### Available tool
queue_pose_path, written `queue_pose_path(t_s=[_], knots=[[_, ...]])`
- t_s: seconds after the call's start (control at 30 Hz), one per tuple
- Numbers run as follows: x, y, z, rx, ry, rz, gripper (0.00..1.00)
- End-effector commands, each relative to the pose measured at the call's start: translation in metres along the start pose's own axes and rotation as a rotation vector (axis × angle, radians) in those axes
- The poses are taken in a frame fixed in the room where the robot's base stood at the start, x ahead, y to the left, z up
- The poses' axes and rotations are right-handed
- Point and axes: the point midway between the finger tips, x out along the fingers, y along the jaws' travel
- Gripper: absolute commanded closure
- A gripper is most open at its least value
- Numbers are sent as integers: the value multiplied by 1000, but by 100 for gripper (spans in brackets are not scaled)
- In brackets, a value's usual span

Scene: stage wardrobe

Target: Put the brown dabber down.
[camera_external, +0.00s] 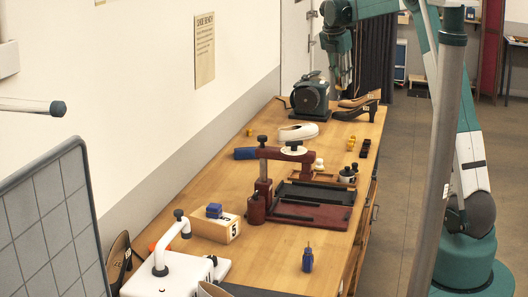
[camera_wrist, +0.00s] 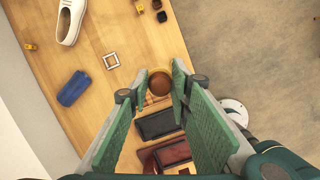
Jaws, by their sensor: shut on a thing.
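My gripper (camera_external: 343,88) hangs at the top of the external view, over the far end of the wooden bench. In the wrist view the two green-padded fingers of my gripper (camera_wrist: 154,88) come together around a round brown thing, which looks like the brown dabber (camera_wrist: 160,80). The gripper is shut on it, and its top shows as a brown disc between the fingertips.
Below my gripper are dark heeled shoes (camera_external: 357,109) and a green machine (camera_external: 309,98). A dark tray (camera_external: 317,205) lies mid-bench. A blue bottle (camera_external: 307,261) stands nearer, with bare wood around it.

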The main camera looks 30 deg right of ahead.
Motion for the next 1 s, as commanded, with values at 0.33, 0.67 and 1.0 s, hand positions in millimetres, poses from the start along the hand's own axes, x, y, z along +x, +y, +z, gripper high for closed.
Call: queue_pose_path(t_s=[0.33,0.67,1.0], knots=[[-26,16,-63,-4,8,1,87],[-61,28,-161,-6,18,2,87],[-97,25,-267,-7,24,0,87]])
